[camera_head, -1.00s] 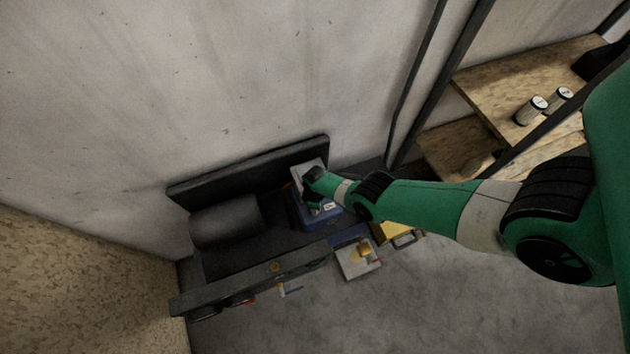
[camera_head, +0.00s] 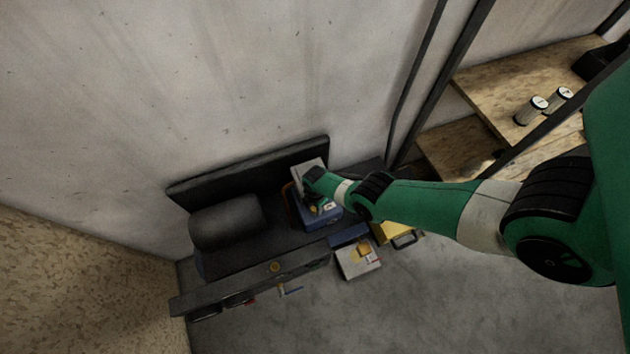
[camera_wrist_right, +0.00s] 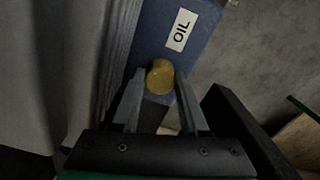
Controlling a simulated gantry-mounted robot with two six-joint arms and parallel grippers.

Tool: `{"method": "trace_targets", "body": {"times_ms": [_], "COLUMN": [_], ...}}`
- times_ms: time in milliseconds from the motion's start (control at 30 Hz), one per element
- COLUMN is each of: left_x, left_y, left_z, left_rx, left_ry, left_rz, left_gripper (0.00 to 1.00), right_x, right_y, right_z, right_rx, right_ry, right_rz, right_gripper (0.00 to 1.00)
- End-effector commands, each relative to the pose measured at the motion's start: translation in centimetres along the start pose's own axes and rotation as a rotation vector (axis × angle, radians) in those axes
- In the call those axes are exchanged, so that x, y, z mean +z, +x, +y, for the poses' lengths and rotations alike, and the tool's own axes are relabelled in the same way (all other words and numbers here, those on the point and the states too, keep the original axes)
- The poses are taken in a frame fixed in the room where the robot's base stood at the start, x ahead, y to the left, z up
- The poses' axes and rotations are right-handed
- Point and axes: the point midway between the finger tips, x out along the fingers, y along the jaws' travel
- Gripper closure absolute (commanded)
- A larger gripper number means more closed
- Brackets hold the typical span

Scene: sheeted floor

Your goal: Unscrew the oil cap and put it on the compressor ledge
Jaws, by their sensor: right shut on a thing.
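The oil cap (camera_wrist_right: 160,77) is a round yellow piece in the right wrist view, beside the white OIL label (camera_wrist_right: 179,30) on a blue housing (camera_wrist_right: 160,28). My right gripper (camera_wrist_right: 158,82) has its two grey fingers on either side of the cap and is shut on it. Whether the cap still sits on its neck cannot be told. In the head view my right gripper (camera_head: 316,204) is over the blue housing (camera_head: 322,222) at the right end of the dark compressor (camera_head: 228,223). The fingertips are small and partly hidden there. My left gripper is not in view.
A concrete wall (camera_head: 200,90) stands behind the compressor. A pale box with a yellow top piece (camera_head: 358,261) and a yellow case (camera_head: 384,234) are on the floor in front. Wooden shelves (camera_head: 500,85) with two canisters (camera_head: 530,110) stand at right.

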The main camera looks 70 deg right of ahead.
Motion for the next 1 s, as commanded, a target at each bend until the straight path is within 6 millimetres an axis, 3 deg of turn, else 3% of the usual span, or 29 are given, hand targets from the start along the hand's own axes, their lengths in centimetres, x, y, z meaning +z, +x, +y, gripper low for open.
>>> {"method": "trace_targets", "body": {"times_ms": [400,667,700,900,1000], "left_x": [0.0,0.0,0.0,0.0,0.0], "left_y": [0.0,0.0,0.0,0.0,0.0], "left_z": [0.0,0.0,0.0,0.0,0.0], "left_rx": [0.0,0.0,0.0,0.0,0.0], "left_ry": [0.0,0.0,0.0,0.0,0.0], "left_rz": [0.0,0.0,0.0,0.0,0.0], "left_gripper": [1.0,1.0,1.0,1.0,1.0], "right_x": [0.01,0.0,0.0,0.0,0.0], "right_y": [0.01,0.0,0.0,0.0,0.0], "right_z": [0.0,0.0,0.0,0.0,0.0], "right_rx": [0.0,0.0,0.0,0.0,0.0], "right_ry": [-0.838,-0.908,-0.907,-0.906,-0.906], "right_rz": [0.0,0.0,0.0,0.0,0.0], "right_gripper": [1.0,1.0,0.55,0.21,0.21]}}
